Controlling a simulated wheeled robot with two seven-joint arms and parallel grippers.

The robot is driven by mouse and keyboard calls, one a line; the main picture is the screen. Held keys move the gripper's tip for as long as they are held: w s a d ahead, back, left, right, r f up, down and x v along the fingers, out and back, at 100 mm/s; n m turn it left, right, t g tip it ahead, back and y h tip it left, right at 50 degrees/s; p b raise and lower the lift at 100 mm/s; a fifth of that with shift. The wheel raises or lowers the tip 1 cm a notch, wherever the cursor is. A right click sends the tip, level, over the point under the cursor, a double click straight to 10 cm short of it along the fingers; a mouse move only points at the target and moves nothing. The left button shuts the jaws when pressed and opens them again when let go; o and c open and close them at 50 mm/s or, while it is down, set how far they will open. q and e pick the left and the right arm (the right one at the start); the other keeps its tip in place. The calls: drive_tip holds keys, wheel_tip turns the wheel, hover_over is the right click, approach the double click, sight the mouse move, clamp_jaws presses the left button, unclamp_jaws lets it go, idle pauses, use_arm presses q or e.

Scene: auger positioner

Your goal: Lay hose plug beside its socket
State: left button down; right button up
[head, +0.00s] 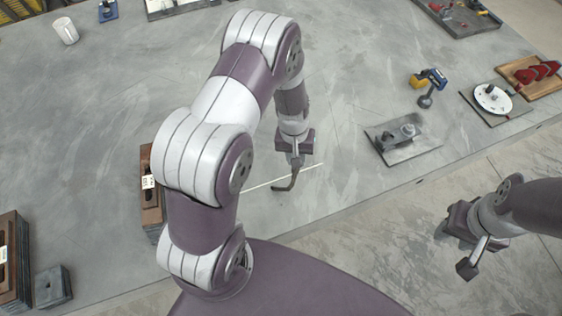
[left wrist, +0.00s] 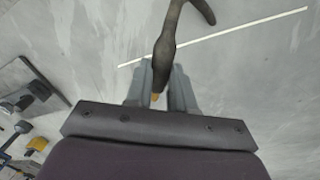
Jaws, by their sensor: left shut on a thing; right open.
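My left gripper (head: 295,160) points down over the middle of the table, shut on a dark, curved, hose-like piece (head: 287,184), apparently the hose plug. In the left wrist view this piece (left wrist: 167,50) runs between the fingers (left wrist: 160,92). It has a yellowish tip at the near end and a bent far end. It hangs close to a thin white line (head: 262,184); I cannot tell whether it touches the table. A grey metal plate with a round fitting (head: 403,138) lies to the right; I cannot tell if this is the socket. My right gripper (head: 453,250) is open and empty, beyond the table edge.
A yellow and blue tool (head: 427,82), a white dial on a plate (head: 492,98) and a wooden tray with red parts (head: 532,75) lie at right. A brown block (head: 151,190) stands left of my arm. A white mug (head: 65,31) is far left. The table (head: 350,75) between is clear.

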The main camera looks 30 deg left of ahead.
use_arm(q)
drive_tip(key=w+d+r, duration=0.2)
drive_tip(key=d+r, duration=0.2)
drive_tip(key=d, duration=0.3)
drive_tip(key=n+b, duration=0.2)
drive_tip(key=n, duration=0.4)
hover_over(272, 167)
wheel_tip(272, 167, down, 6)
drive_tip(key=shift+s+a+f, duration=0.1)
drive_tip(key=shift+f, duration=0.15)
wheel_tip(272, 167, down, 4)
drive_tip(key=shift+s+r, duration=0.1)
drive_tip(key=shift+r, duration=0.15)
drive_tip(key=shift+a+f, duration=0.1)
drive_tip(key=shift+f, duration=0.35)
drive_tip(key=c, duration=1)
unclamp_jaws()
